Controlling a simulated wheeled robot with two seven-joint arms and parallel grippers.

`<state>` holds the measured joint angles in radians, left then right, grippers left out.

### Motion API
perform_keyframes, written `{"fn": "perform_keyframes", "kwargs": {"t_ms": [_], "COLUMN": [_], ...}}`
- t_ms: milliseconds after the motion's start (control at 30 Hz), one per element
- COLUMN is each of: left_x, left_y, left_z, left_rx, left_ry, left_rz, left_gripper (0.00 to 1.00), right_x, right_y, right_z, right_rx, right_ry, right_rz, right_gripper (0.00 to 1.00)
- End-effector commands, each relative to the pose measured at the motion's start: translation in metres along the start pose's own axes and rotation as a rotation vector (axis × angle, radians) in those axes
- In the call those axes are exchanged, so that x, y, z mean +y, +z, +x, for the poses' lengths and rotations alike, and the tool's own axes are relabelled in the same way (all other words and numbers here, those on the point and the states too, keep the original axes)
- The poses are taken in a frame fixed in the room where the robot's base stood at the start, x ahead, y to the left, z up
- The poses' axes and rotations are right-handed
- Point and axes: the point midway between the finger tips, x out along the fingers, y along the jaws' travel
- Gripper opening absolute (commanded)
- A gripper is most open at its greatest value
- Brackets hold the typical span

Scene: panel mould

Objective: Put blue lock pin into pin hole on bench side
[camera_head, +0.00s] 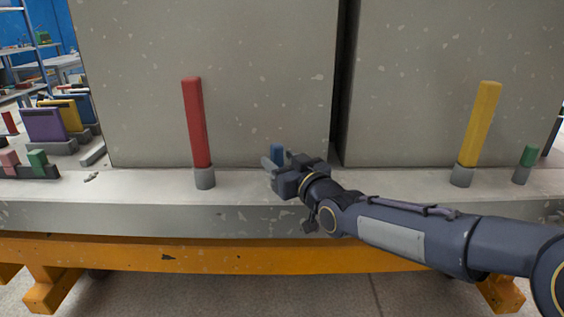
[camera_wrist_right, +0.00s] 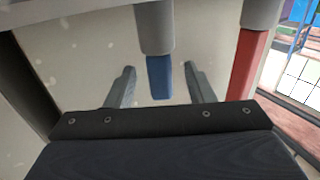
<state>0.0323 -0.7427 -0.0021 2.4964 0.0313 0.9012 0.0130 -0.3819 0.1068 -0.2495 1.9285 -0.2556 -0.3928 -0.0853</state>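The blue lock pin (camera_head: 277,152) is a short upright peg on the bench top (camera_head: 120,188), in front of the grey panels. In the right wrist view, which looks upside down, the blue pin (camera_wrist_right: 159,78) comes out of a grey collar (camera_wrist_right: 154,28). My right gripper (camera_head: 274,168) is at the pin, partly covering it in the head view. Its two fingers (camera_wrist_right: 160,72) are apart, one on each side of the pin, with visible gaps. I cannot make out an empty pin hole on the bench side. My left gripper is not in view.
A tall red pin (camera_head: 195,122) stands left of the gripper, and a tall yellow pin (camera_head: 481,122) and a short green pin (camera_head: 528,155) stand to the right. Grey panels (camera_head: 205,60) rise close behind. Small coloured clamps (camera_head: 38,160) are at the far left.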

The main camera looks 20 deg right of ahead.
Motion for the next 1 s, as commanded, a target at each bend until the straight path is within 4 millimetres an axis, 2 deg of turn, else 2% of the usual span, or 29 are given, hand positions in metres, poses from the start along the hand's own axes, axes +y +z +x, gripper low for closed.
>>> {"fn": "perform_keyframes", "kwargs": {"t_ms": [267,700,1000], "left_x": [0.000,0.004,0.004], "left_y": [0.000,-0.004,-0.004], "left_z": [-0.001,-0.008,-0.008], "left_rx": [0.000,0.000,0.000], "left_ry": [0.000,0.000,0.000], "left_rz": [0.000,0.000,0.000], "left_gripper": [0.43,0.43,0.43], "right_x": [0.000,0.000,0.000], "right_y": [0.000,-0.001,0.000], "right_z": [-0.004,-0.070,-0.078], "right_rx": [-0.001,0.001,0.000], "right_ry": [0.000,0.000,0.000], "right_rz": [0.001,0.001,0.000], "right_gripper": [0.48,0.48,0.48]}}
